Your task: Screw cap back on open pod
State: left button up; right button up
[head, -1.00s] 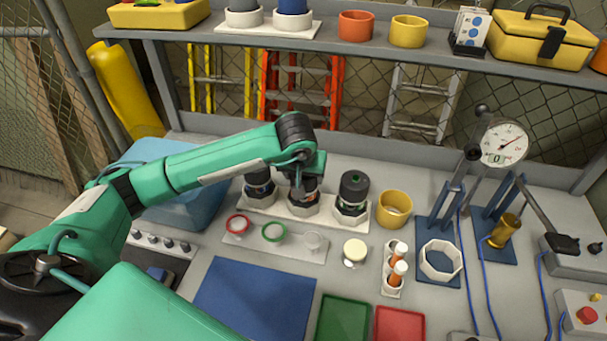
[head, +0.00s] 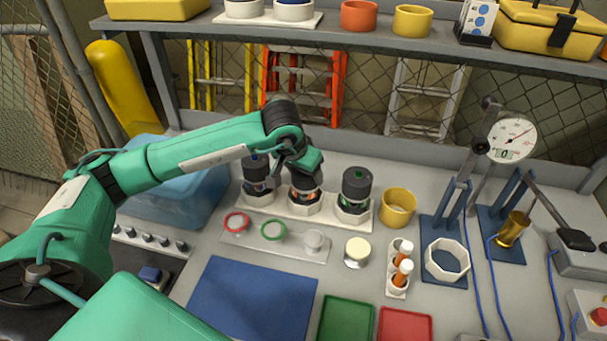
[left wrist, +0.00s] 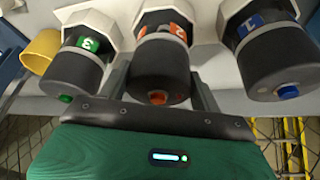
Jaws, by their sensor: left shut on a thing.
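Three dark pods stand in white octagonal seats on a white rack (head: 325,222) at the back of the bench. The left wrist view shows pod 1 with a blue label (left wrist: 265,48), pod 2 with an orange label (left wrist: 160,65) and pod 3 with a green label (left wrist: 80,62). My left gripper (left wrist: 161,84) is shut on the dark cap of the middle pod, with a finger on each side. The head view shows the middle pod (head: 306,189) partly hidden by my wrist. Whether the cap's threads are engaged cannot be told. My right gripper is not in view.
In front of the rack lies a plate (head: 300,247) with a red ring, a green ring and a clear cup. A cream-lidded jar (head: 357,252), yellow cup (head: 397,207) and vial holder (head: 397,286) stand to the right. The blue mat (head: 250,300) is clear.

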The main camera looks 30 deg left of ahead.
pick_arm(q)
jog(key=shift+o, duration=0.2)
jog(key=shift+d+f+m+g+h+b, duration=0.15)
jog(key=shift+m+h+b, duration=0.4)
jog(key=shift+m+b, duration=0.65)
jog(key=shift+m+g+h+b, duration=0.15)
jog(key=shift+m+h+b, duration=0.45)
jog(key=shift+m, duration=1)
jog(key=shift+s+d+b, duration=0.1)
jog(key=shift+b, duration=0.75)
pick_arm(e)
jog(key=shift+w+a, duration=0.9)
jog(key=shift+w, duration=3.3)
pick_arm(q)
jog(key=shift+f+m+b, duration=0.1)
jog(key=shift+m+b, duration=0.3)
jog(key=shift+b, duration=1.95)
jog(key=shift+s+m+g+b, duration=0.1)
jog(key=shift+m+g+b, duration=0.2)
jog(key=shift+b, duration=0.35)
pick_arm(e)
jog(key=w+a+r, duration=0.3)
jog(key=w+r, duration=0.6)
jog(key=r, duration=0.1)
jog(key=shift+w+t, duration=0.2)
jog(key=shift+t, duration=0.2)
pick_arm(q)
jog(key=o, duration=1)
jog(key=shift+c, duration=0.2)
jog(key=shift+o, duration=0.2)
